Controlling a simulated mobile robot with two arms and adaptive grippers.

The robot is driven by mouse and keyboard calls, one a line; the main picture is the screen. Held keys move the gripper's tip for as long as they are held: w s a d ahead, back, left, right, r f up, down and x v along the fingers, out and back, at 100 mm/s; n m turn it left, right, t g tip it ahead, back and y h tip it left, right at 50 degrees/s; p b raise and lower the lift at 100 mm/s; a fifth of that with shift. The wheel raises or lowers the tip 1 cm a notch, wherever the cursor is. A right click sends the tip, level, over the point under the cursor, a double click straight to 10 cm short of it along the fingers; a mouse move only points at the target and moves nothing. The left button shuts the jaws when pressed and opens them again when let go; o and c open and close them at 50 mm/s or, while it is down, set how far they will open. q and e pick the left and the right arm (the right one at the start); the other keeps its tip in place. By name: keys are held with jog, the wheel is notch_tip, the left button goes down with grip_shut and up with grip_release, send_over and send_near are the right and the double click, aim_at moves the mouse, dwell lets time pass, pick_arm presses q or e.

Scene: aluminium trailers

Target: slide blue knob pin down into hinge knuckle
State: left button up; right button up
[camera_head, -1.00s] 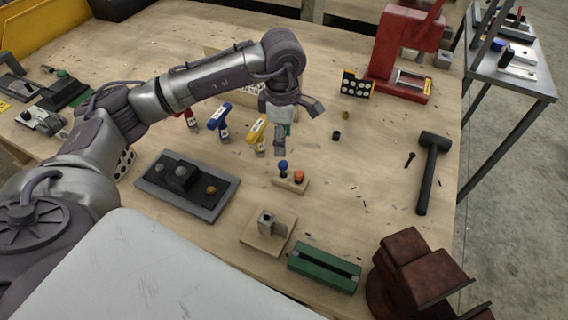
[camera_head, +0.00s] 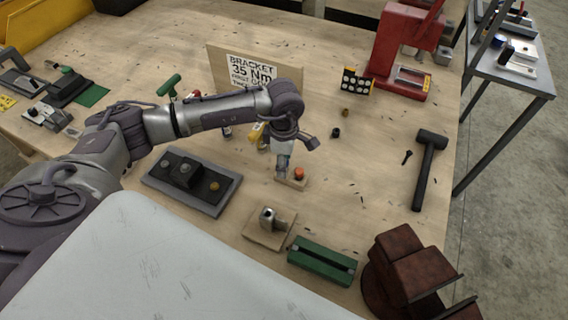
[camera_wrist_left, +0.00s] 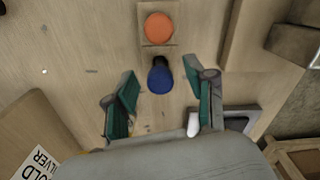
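The blue knob pin (camera_wrist_left: 160,76) stands in a small wooden holder beside an orange knob pin (camera_wrist_left: 158,27). My left gripper (camera_wrist_left: 167,88) is open, with its two green-padded fingers on either side of the blue knob and clear gaps showing. In the head view my left gripper (camera_head: 283,168) points down at the left end of the holder and hides the blue knob; the orange knob (camera_head: 299,173) shows to its right. The hinge knuckle (camera_head: 267,216) is a grey metal piece on a square wooden base, nearer than the holder. My right gripper is not in view.
A grey plate with a black fixture (camera_head: 218,192) lies left of the hinge base. A green slotted block (camera_head: 322,260) and a rusty brown vise (camera_head: 410,270) are at right front. A hammer (camera_head: 430,165) lies right. An upright bracket sign (camera_head: 250,72) stands behind my arm.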

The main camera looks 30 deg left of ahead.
pick_arm(q)
jog(key=c, duration=0.9)
jog(key=shift+c, duration=0.2)
jog(key=shift+r, duration=0.1)
